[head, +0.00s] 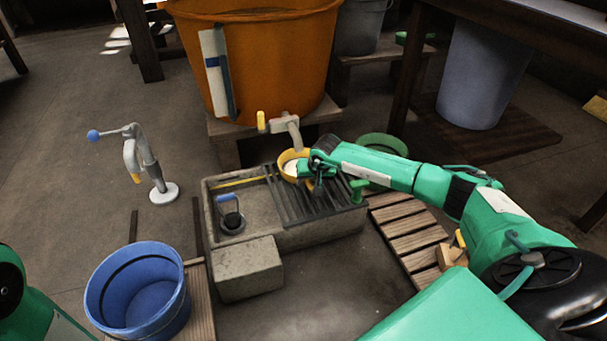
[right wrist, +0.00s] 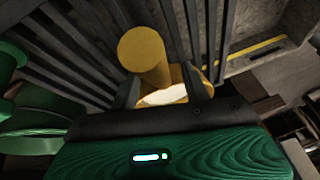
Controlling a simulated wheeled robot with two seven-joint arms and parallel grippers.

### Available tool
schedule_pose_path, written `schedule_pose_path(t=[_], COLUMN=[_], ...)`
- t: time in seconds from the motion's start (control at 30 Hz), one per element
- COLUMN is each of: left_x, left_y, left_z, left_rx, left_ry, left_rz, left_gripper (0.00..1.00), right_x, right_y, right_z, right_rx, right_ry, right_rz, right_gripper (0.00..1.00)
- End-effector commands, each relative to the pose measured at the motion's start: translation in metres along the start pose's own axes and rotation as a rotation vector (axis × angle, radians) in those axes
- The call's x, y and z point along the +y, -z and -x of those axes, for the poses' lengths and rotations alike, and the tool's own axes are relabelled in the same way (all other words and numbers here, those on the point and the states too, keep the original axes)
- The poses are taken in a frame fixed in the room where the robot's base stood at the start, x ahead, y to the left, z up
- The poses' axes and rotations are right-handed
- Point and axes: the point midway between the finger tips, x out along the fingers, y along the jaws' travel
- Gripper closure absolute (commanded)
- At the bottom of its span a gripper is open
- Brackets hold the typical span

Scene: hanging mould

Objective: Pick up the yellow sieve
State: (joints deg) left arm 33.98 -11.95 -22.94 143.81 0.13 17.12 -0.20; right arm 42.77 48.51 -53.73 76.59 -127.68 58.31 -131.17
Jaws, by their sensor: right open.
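The yellow sieve (head: 290,158) sits at the slatted rack over the stone sink, below the orange vat's tap. Its pale inside faces up. My right gripper (head: 312,176) is at its right side and hides part of it. In the right wrist view, the sieve's thick round yellow handle (right wrist: 143,50) and part of its yellow rim with a pale inside show between the two dark fingers of my open right gripper (right wrist: 167,88). I cannot tell whether the fingers touch it. My left gripper is out of view; only part of my left arm shows.
The stone sink (head: 270,239) carries dark slats (head: 318,203). The orange vat (head: 275,60) with its tap (head: 285,124) stands close behind. A green ring-shaped thing (head: 382,140) is at the right. A blue bucket (head: 110,290) and a pump-like stand (head: 150,165) are at the left.

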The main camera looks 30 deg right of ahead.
Motion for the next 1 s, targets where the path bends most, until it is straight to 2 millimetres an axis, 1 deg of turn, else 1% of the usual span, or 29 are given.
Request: schedule_pose_path(t=[0.37,0.4,0.47,0.6,0.63,1.0], left_x=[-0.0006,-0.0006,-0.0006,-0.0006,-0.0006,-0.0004], left_y=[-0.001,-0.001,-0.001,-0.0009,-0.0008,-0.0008], left_z=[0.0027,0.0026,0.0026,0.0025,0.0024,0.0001], left_rx=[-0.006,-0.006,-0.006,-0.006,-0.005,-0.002], left_ry=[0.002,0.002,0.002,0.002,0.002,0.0], left_rz=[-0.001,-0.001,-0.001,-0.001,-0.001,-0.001], left_gripper=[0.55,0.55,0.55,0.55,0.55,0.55], right_x=[0.0005,0.0004,0.0004,0.0005,0.0005,-0.0002], right_y=[-0.0005,-0.0005,-0.0005,-0.0006,-0.0006,0.0003], right_z=[-0.0017,-0.0017,-0.0017,-0.0017,-0.0017,0.0006], right_rx=[0.0,0.0,0.0,0.0,0.0,0.0], right_ry=[0.0,0.0,0.0,0.0,0.0,0.0], right_rz=[0.0,0.0,0.0,0.0,0.0,0.0], right_gripper=[0.53,0.57,0.69,0.96,1.0,1.0])
